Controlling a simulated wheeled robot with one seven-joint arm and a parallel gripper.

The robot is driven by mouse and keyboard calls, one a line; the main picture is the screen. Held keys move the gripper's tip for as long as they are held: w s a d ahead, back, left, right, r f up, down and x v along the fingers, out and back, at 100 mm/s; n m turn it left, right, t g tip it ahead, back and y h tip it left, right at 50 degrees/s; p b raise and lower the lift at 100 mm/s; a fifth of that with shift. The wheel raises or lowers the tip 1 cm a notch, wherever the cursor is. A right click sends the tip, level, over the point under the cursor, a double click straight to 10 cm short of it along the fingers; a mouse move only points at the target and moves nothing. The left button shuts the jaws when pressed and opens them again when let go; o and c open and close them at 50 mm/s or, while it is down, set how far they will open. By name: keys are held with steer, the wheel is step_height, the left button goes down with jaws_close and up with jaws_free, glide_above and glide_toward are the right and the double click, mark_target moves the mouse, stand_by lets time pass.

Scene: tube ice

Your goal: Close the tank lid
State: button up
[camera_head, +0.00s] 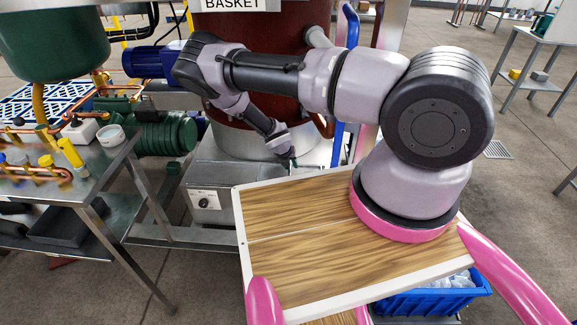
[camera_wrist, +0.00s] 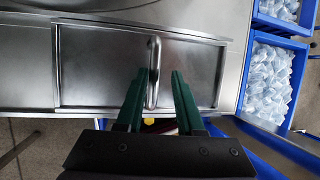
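In the wrist view, a rectangular steel lid (camera_wrist: 105,65) lies in a long metal frame on the steel tank top (camera_wrist: 25,75). A bar handle (camera_wrist: 154,60) crosses it. My gripper (camera_wrist: 158,75) has two green fingers spread apart, one on each side of the handle's lower part; I cannot tell whether either touches it. Whether the panel right of the handle is lid or opening is unclear. In the head view, my gripper (camera_head: 293,163) points down at the steel tank (camera_head: 225,180); the lid is hidden there.
Blue crates (camera_wrist: 245,90) with bagged ice stand at the right of the wrist view. A dark red vessel (camera_head: 275,35) rises behind the tank. A steel table (camera_head: 50,185) with pipes stands left.

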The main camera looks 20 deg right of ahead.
steer(key=shift+o, duration=0.3)
steer(key=shift+a, duration=0.1)
steer(key=shift+a+r, duration=0.1)
steer(key=shift+r, duration=0.15)
steer(key=s+a+r, duration=0.4)
steer(key=s+a, duration=0.5)
steer(key=s, duration=0.1)
steer(key=shift+s+a, duration=0.15)
steer(key=shift+a, duration=0.05)
steer(key=shift+a, duration=0.1)
